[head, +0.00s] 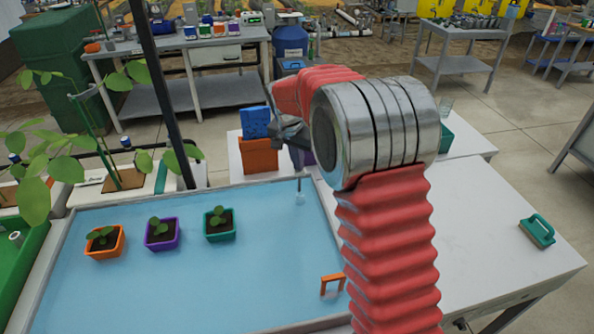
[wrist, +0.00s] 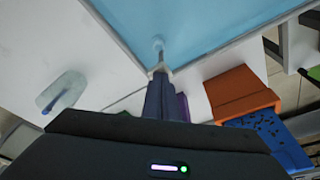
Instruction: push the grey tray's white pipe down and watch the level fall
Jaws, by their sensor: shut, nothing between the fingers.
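The grey tray (head: 50,270) is filled with blue water and also shows in the wrist view (wrist: 118,40). The white pipe (head: 300,199) is a small pale round end at the water surface near the tray's far right corner; the wrist view shows it too (wrist: 158,42). My gripper (head: 300,178) is shut and empty, with its narrow tips pointing down just above the pipe. In the wrist view the tips (wrist: 161,68) end close to the pipe; I cannot tell whether they touch it. Part of the tray is hidden behind my arm.
Potted seedlings stand in the tray: orange (head: 105,242), purple (head: 161,234) and green (head: 219,224). An orange bracket (head: 332,284) is at the tray's right side. A green-handled brush (head: 537,231) lies on the white bench.

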